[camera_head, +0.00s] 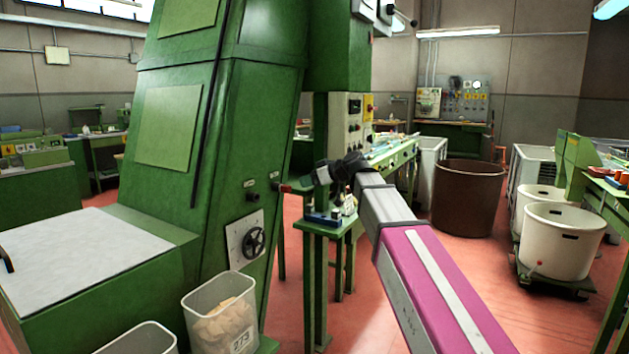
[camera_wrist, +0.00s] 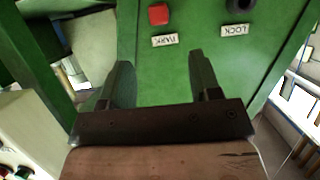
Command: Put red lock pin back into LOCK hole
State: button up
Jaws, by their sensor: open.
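The red lock pin (camera_wrist: 158,14) sits at the PARK label (camera_wrist: 165,40) on the green machine panel, with its red end facing me. The LOCK label (camera_wrist: 236,30) is to its right in the wrist view, with a dark round LOCK hole (camera_wrist: 241,4) at the top edge. In the head view the pin (camera_head: 285,188) sticks out at the machine's right side, and the dark LOCK hole (camera_head: 252,197) is left of it. My gripper (camera_wrist: 160,75) is open and empty, its fingers apart from the pin. In the head view my gripper (camera_head: 322,176) is just right of the pin.
A black handwheel (camera_head: 254,241) is below the holes. A small green stand (camera_head: 318,228) with items on it is beneath my gripper. A white bin of corks (camera_head: 222,312) stands at the front. Brown and white tubs are further right; red floor lies open between.

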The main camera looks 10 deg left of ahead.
aim_at(290, 187)
jog(key=x, duration=1)
jog(key=shift+w+a+f, duration=0.1)
jog(key=shift+w, duration=0.05)
grip_shut()
jog(key=shift+s+d, duration=0.3)
jog(key=shift+d, duration=0.35)
jog(key=shift+s+d, duration=0.3)
jog(key=shift+d, duration=0.45)
jog(key=shift+s+d, duration=0.3)
jog(key=shift+d, duration=0.4)
jog(key=shift+s+d, duration=0.3)
jog(key=shift+d, duration=0.45)
jog(key=d, duration=0.1)
jog(key=s+d, duration=0.1)
jog(key=d, duration=0.1)
jog(key=shift+s+d, duration=0.25)
jog(key=shift+d, duration=0.1)
